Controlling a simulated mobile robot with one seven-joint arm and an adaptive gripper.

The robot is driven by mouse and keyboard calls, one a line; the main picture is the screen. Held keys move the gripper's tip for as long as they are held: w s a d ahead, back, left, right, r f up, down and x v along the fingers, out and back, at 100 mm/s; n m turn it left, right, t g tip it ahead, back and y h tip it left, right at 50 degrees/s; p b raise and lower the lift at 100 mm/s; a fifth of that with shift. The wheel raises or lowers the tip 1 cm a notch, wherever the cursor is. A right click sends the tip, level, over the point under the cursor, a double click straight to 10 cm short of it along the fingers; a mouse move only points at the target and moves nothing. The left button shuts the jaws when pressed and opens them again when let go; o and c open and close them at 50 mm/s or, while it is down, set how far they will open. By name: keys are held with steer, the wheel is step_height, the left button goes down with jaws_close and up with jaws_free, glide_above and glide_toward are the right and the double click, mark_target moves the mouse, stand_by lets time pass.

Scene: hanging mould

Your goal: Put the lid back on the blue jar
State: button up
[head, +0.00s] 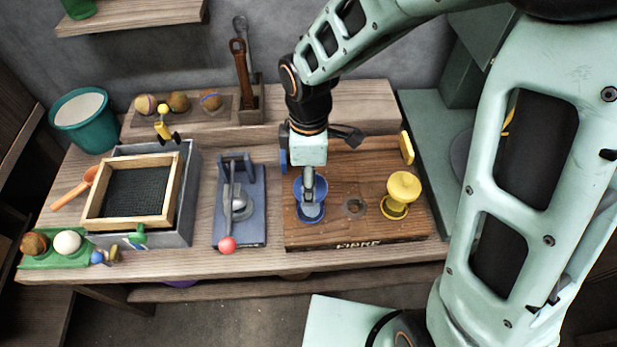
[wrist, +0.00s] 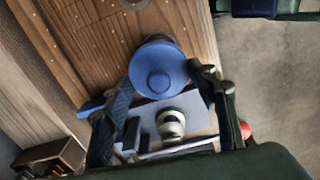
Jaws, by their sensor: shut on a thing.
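The blue lid (wrist: 158,68) is a round disc with a raised centre, between my fingertips in the wrist view. My gripper (head: 310,193) points down and is shut on it. The blue jar (head: 311,214) stands under the gripper on the left of a wooden board (head: 352,236); its lower rim shows, and its dark edge peeks out behind the lid in the wrist view (wrist: 158,38). The lid is over the jar, but I cannot tell whether it rests on it or hovers just above. My fingers hide part of both in the head view.
A yellow jar (head: 401,190) stands right of the gripper on the board, with a dark round spot (head: 354,206) between. A blue-grey press with a red-knobbed lever (head: 228,244) stands close on the left. A framed mesh screen over a tub (head: 140,190) is farther left.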

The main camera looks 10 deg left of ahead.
steer(key=o, duration=1.5)
steer(key=shift+r+p, duration=3.15)
steer(key=shift+r, duration=0.4)
steer(key=shift+c, duration=0.3)
jaws_close()
